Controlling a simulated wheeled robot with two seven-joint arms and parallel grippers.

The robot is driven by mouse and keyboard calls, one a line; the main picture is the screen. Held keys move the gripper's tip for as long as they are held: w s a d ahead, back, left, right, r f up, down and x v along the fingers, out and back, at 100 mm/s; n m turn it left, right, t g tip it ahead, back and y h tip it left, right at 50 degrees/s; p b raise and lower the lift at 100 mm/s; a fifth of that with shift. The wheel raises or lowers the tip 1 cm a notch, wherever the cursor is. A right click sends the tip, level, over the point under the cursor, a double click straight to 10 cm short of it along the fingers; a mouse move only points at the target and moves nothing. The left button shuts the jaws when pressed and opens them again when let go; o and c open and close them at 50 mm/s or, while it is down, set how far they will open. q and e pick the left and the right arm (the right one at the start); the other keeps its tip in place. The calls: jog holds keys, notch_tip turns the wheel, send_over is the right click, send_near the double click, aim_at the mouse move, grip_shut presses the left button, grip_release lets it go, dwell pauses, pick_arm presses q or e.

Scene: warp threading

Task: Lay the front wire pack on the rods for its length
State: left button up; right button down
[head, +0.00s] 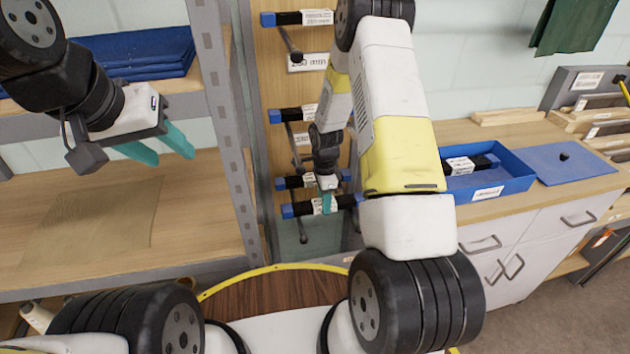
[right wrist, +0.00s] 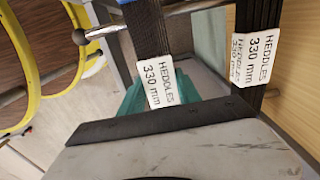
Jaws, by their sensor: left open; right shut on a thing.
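The front wire pack (head: 303,208) is dark with blue ends and a white label. My right gripper (head: 327,203) is shut on it near its middle, at the lowest rods of the upright board. In the right wrist view the pack (right wrist: 150,40) reads "HEDDLES 330 mm" and sits between teal fingers. A rod (head: 303,230) with a knob end passes by the pack; I cannot tell whether the pack rests on it. A second 330 mm pack (right wrist: 255,50) lies behind, also in the head view (head: 292,182). My left gripper (head: 160,147) is open and empty, over the shelf at left.
Higher rods hold another pack (head: 287,115) and a top pack (head: 290,18). A plate (head: 308,62) seems to read 280 mm. A blue tray (head: 518,178) with a pack inside stands on the right counter, beside a blue mat (head: 590,165). A grey post (head: 215,75) stands between shelf and board.

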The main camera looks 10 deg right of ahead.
jog(key=shift+f, duration=0.15)
jog(key=c, duration=0.8)
grip_release()
jog(key=shift+o, duration=0.2)
